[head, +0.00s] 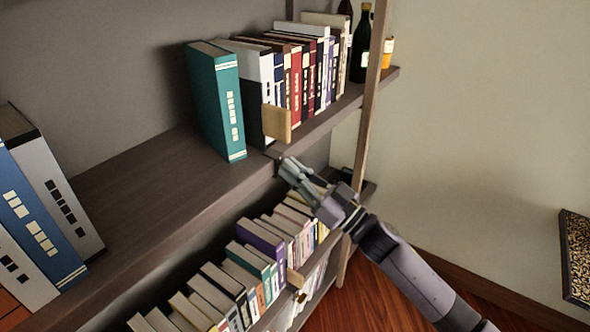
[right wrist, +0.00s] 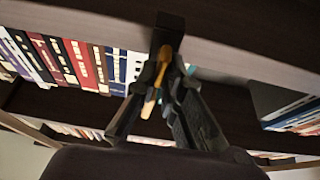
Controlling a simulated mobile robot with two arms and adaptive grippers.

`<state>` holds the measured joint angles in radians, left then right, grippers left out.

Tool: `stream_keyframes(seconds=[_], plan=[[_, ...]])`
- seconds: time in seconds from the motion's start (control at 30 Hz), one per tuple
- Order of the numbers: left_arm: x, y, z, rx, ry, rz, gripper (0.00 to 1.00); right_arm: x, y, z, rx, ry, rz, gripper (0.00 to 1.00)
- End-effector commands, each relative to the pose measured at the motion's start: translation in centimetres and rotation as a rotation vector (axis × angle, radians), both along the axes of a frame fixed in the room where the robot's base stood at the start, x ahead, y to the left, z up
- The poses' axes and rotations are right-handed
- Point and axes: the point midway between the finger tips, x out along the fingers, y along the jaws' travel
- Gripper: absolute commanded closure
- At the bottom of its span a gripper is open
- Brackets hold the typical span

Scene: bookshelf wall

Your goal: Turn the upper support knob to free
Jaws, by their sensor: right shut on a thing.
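The upper support is a tan wooden block (head: 277,123) at the left end of the row of books on the upper shelf, at its front edge. My right gripper (head: 285,166) is at the shelf's front edge just below this support. In the right wrist view, my right gripper (right wrist: 167,82) is closed around a narrow tan-gold piece (right wrist: 164,66) under a dark block. This piece appears to be the upper support knob; the fingers largely hide it, and its turn position cannot be told. My left gripper is not in view.
A teal book (head: 220,105) stands left of the support on the upper shelf (head: 150,180). A lower support (head: 294,278) with a small knob (head: 301,297) is at the lower book row. A wooden post (head: 366,115) rises right of my gripper. Dark bottles (head: 361,50) stand behind it.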

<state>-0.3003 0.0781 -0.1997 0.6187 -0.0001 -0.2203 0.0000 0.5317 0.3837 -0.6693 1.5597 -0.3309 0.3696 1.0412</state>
Motion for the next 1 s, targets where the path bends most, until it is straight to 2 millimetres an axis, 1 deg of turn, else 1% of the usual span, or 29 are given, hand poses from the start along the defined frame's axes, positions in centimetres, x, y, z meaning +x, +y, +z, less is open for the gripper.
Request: stream_keyframes(seconds=[0.43,0.63,0.77,1.0], plan=[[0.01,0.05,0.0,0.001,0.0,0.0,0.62,0.06,-0.09,-0.02,-0.001,0.0,-0.003,1.0],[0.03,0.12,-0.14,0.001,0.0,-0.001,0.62,0.07,-0.09,-0.04,-0.022,-0.029,-0.002,1.0],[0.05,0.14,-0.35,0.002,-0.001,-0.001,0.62,0.08,-0.1,-0.13,-0.058,-0.077,-0.003,1.0],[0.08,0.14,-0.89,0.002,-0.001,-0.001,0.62,0.04,-0.07,-0.13,-0.169,-0.228,-0.004,1.0]])
